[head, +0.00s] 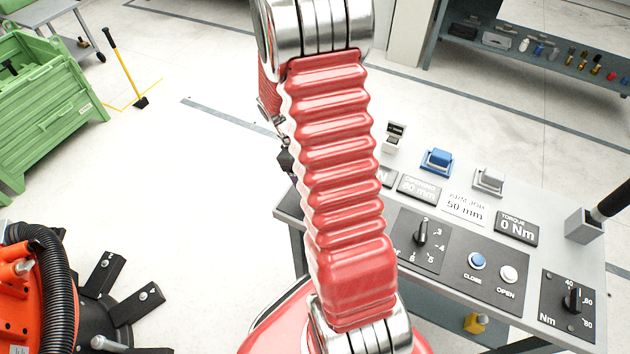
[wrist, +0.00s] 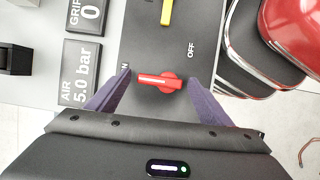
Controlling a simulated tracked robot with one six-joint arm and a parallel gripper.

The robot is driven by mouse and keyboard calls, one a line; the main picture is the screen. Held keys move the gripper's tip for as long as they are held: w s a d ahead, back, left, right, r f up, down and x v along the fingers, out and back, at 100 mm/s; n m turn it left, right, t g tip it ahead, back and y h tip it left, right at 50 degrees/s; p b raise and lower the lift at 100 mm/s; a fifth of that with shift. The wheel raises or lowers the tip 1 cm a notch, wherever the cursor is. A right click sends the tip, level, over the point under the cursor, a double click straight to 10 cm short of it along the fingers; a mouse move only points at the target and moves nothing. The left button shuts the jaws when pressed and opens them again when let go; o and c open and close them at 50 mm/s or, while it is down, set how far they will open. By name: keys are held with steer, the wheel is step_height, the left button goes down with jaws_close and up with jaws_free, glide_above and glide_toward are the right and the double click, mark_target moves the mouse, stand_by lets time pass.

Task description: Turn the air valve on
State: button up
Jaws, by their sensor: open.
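In the wrist view the red air valve handle (wrist: 158,82) sits on a dark grey panel. Its narrow end points left, toward a label whose visible letter is N, partly covered by the left finger. The word OFF stands to the upper right. My gripper (wrist: 159,77) is open, with one dark purple finger on each side of the handle; I cannot tell whether either touches it. The air display (wrist: 80,75) to the left reads 5.0 bar. In the head view my red arm hides the valve and gripper.
A yellow lever (wrist: 166,12) is just beyond the red handle. In the head view the console (head: 455,283) carries knobs, a blue CLOSE button (head: 477,260) and a white OPEN button (head: 509,273). A green crate (head: 45,115) stands at left; the middle floor is clear.

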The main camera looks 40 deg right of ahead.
steer(key=v, duration=1.3)
steer(key=shift+r, duration=0.4)
steer(key=s+a+r+m+t, duration=0.1)
steer(key=s+a+r+t, duration=0.2)
steer(key=a+r, duration=0.2)
steer(key=s+a+r+m+t+y, duration=0.1)
steer(key=s+a+r+t, duration=0.2)
steer(key=a, duration=0.6)
steer(key=s+a+r+m+t, duration=0.2)
steer(key=s+a+r+t, duration=0.2)
steer(key=a, duration=0.4)
step_height(320, 180, up, 3)
steer(key=shift+s+f+y, duration=0.1)
steer(key=shift+s+y, duration=0.2)
steer(key=shift+s, duration=0.45)
steer(key=shift+c, duration=0.2)
